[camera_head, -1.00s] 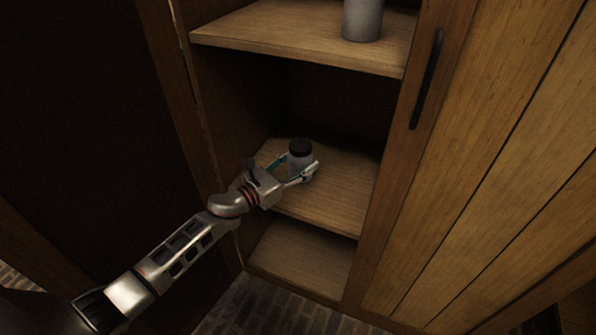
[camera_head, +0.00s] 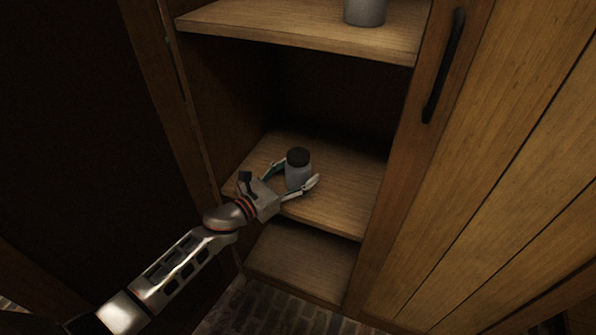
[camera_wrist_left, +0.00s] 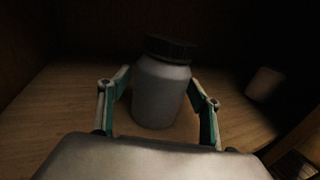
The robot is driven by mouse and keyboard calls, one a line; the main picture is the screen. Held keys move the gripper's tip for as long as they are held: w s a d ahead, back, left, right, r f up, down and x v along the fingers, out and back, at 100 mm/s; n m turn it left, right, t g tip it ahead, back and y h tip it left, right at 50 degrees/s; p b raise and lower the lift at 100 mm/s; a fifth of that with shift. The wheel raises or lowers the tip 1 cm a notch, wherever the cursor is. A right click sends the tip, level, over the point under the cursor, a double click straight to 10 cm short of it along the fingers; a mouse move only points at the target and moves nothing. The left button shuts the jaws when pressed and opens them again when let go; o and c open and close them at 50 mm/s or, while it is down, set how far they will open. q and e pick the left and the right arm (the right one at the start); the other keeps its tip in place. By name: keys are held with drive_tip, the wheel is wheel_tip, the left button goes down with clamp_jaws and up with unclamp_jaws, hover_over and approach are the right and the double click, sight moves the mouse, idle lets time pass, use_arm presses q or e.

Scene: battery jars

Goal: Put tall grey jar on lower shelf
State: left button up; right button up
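A grey jar (camera_head: 297,178) with a dark lid stands upright on the middle shelf (camera_head: 340,205) of the cabinet, near its front. My left gripper (camera_head: 297,172) is open, with one finger on each side of the jar. In the left wrist view the jar (camera_wrist_left: 160,92) stands between the spread fingers, with a visible gap on both sides. The jar's base rests on the shelf board. My right gripper is not in view.
Another grey cylindrical object (camera_head: 365,10) stands on the upper shelf (camera_head: 300,28), cut by the frame's top. A bottom shelf (camera_head: 300,262) is bare. A cabinet door with a dark handle (camera_head: 444,65) is at right. A pale object (camera_wrist_left: 265,85), unclear, shows in the wrist view.

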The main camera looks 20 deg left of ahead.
use_arm(q)
drive_tip(key=shift+r, duration=0.3)
drive_tip(key=v, duration=1.2)
drive_tip(key=shift+p, duration=0.35)
drive_tip(key=shift+f, duration=0.1)
